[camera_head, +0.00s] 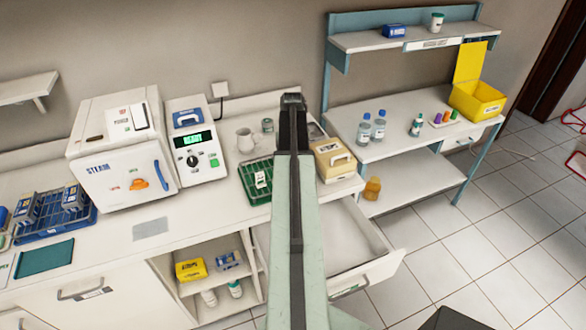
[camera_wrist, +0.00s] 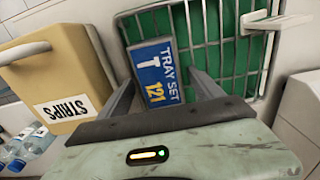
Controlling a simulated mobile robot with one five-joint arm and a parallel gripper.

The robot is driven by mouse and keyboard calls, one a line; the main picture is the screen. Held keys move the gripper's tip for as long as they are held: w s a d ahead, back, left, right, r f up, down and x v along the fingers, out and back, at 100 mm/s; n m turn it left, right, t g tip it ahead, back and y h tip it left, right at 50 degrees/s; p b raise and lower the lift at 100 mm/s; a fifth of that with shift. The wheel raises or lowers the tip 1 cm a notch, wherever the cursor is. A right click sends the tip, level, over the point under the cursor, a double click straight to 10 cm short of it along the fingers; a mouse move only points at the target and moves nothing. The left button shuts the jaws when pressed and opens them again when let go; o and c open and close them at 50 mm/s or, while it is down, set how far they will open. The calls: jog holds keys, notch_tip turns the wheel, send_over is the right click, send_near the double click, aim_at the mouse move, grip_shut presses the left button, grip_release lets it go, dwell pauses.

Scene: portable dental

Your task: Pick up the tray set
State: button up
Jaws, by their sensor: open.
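The tray set (camera_wrist: 157,72) shows in the wrist view as a blue and white labelled piece reading "TRAY SET T 121". It lies at the near left part of a green wire basket (camera_wrist: 215,50); I cannot tell whether it is inside or against it. My gripper (camera_wrist: 163,88) is open, with one finger on each side of the tray set's lower part. Contact with the fingers cannot be made out. In the head view the green basket (camera_head: 246,183) stands on the counter just left of my arm.
A tan box labelled "STRIPS" (camera_wrist: 45,75) stands close left of my gripper in the wrist view. It also shows in the head view (camera_head: 333,160), right of my arm. An open drawer (camera_head: 360,262) juts out below. A white steam unit (camera_head: 120,150) stands left.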

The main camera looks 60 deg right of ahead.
jog(key=shift+r, duration=0.1)
grip_shut()
